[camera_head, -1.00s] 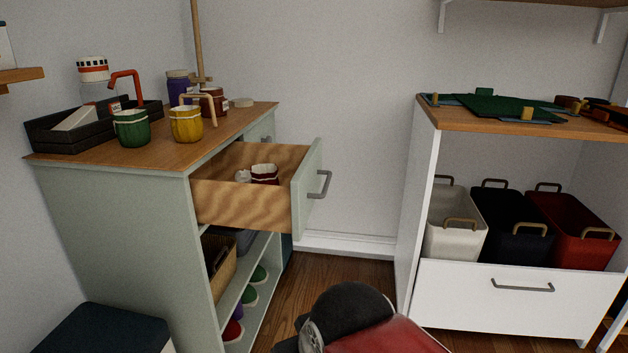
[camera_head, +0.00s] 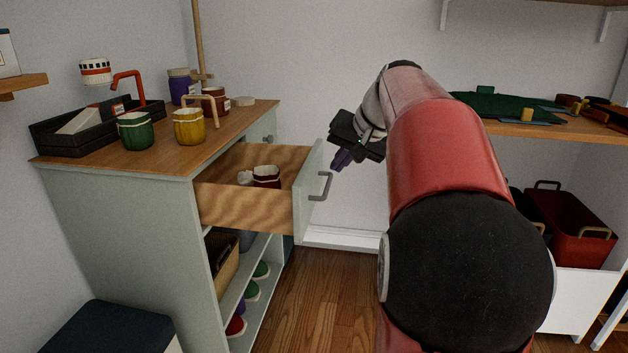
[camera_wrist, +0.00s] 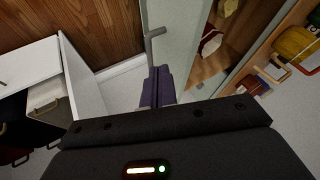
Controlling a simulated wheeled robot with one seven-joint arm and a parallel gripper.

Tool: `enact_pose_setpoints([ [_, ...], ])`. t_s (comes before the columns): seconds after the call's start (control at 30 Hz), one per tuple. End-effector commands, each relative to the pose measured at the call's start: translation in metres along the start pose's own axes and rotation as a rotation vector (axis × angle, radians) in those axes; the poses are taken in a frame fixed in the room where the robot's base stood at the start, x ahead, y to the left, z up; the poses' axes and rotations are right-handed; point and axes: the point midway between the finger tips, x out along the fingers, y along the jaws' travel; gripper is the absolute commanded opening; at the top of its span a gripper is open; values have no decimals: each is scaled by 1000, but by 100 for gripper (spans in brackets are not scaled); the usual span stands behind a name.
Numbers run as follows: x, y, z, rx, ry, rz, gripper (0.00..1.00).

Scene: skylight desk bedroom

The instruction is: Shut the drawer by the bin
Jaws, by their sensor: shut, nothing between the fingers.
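A drawer with a pale green front (camera_head: 307,189) and wooden sides stands pulled out of the pale green cabinet (camera_head: 120,215). Its grey bar handle (camera_head: 320,186) faces right, and small red and white items (camera_head: 265,177) lie inside. My gripper (camera_head: 340,161) is shut and empty, just right of the drawer front near its upper edge. In the wrist view its purple fingers (camera_wrist: 157,84) are together close to the front's outer face, near the handle (camera_wrist: 151,45); I cannot tell whether they touch.
Mugs, jars and a black tray (camera_head: 70,137) stand on the cabinet top. A dark-topped box (camera_head: 105,330) is at lower left. The white unit (camera_head: 570,300) has a wooden top with green items (camera_head: 500,104). Open wood floor (camera_head: 325,290) lies between the units.

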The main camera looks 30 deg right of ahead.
Motion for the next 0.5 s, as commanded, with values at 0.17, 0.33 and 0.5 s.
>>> enact_pose_setpoints([
  [0.17,8,4,-9,7,5,-3,0],
  [0.33,36,3,-8,6,3,-3,0],
  [0.5,68,3,-9,7,3,-3,0],
])
